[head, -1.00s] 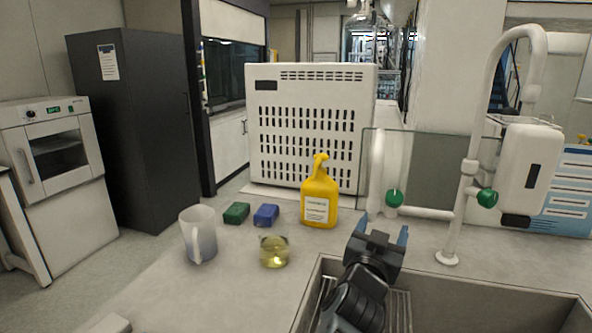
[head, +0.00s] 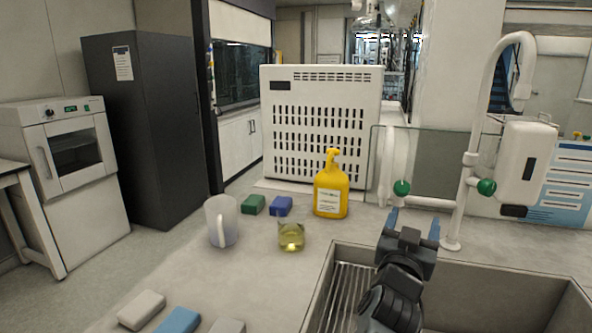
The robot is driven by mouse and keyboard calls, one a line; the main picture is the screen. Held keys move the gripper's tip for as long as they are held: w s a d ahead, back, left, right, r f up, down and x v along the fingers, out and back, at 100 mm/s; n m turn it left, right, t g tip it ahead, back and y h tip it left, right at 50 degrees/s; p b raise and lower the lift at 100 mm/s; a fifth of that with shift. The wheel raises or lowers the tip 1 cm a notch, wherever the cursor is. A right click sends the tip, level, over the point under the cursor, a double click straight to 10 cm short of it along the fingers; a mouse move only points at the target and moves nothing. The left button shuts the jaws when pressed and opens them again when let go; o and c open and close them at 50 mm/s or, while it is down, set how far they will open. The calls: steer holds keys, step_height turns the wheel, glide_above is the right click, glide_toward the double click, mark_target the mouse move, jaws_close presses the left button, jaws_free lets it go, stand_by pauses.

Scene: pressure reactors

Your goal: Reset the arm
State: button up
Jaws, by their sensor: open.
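My gripper (head: 413,221) is in the head view at the lower right, above the back edge of the sink. Its two blue fingertips point away from me and stand well apart, with nothing between them. My dark arm runs down from it over the sink to the bottom edge and hides part of the basin. The gripper appears clear of the yellow bottle (head: 331,186) to its left and the tap (head: 470,165) to its right.
The sink (head: 480,268) fills the lower right. A white block (head: 141,310) and a light-blue one (head: 179,321) lie in front. A white perforated cabinet (head: 320,125) stands behind.

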steer(key=s+d+r+n+t, duration=0.3)
steer(key=s+d+r+n, duration=0.15)
steer(key=d, duration=0.55)
steer(key=s+d+n+t+y, duration=0.2)
steer(key=s+n+t+y, duration=0.1)
steer(key=s+n+y, duration=0.3)
steer(key=s+a+f+n+g+y, duration=0.1)
steer(key=s+f+g+y, duration=0.1)
steer(key=s+f, duration=0.45)
steer(key=s+a+f+g+y, duration=0.1)
steer(key=s+a+f, duration=0.15)
steer(key=s, duration=0.75)
steer(key=s+a+f+n+g+y, duration=0.1)
steer(key=s+f+g+y, duration=0.1)
steer(key=s+f, duration=0.5)
steer(key=s+a+m+g, duration=0.2)
steer(key=s+a+m, duration=0.1)
steer(key=s, duration=0.7)
steer(key=s+a+r+m+g+h, duration=0.1)
steer(key=s+a+m, duration=0.2)
steer(key=s, duration=0.6)
steer(key=a, duration=0.2)
steer(key=shift+s+a+g, duration=0.35)
steer(key=shift+g, duration=0.05)
